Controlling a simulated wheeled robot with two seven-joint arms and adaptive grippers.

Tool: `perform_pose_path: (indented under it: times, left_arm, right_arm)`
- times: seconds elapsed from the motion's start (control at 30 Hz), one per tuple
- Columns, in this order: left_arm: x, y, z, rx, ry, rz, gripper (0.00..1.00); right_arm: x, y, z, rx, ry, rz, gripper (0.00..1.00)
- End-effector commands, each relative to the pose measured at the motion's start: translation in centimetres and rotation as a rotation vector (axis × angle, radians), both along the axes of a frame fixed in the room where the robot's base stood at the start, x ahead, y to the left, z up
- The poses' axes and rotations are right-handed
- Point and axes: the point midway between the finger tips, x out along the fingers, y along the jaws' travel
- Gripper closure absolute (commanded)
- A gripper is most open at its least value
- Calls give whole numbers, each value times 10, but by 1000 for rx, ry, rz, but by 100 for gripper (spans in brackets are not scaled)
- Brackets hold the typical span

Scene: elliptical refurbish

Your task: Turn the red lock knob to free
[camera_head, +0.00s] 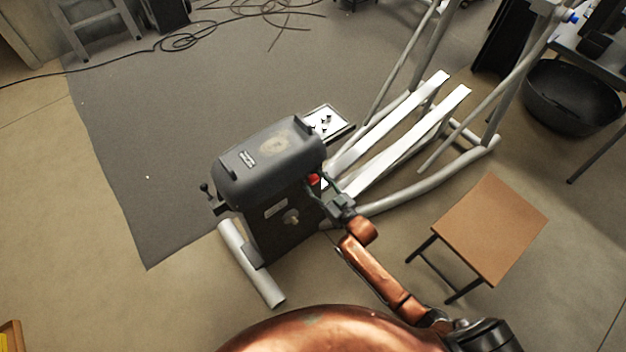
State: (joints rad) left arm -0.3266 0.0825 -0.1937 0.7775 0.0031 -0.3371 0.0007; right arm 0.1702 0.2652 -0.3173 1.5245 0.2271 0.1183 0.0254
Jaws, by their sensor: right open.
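The red lock knob (313,180) is a small red spot on the right side of the dark elliptical machine housing (270,160), just below its rounded top. My right gripper (320,184) is open, with its fingertips close beside the knob. Whether the fingers touch the knob or sit around it is too small to tell. My copper right arm reaches up to it from the lower right. The knob is partly hidden by the gripper. My left gripper is not in view.
A small tray with dark parts (324,122) sits behind the housing. White pedal rails (400,130) and grey frame tubes extend to the right. A brown-topped stool (490,230) stands right of my arm. A black basket (570,97) is at the far right. Cables lie on the mat behind.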

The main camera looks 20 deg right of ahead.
Motion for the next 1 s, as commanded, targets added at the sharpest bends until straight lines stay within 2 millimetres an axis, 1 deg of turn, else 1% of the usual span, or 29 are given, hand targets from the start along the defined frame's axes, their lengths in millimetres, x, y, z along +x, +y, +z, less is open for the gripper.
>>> perform_pose_path:
  times: [0.23,0.27,0.87,1.0]
  left_arm:
    - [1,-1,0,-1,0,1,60]
    - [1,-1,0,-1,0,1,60]
    - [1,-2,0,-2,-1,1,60]
    - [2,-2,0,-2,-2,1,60]
  right_arm:
    - [1,0,0,0,1,0,52]
    - [1,0,0,0,1,0,54]
    - [1,0,0,0,1,0,95]
    - [1,0,0,3,2,0,95]
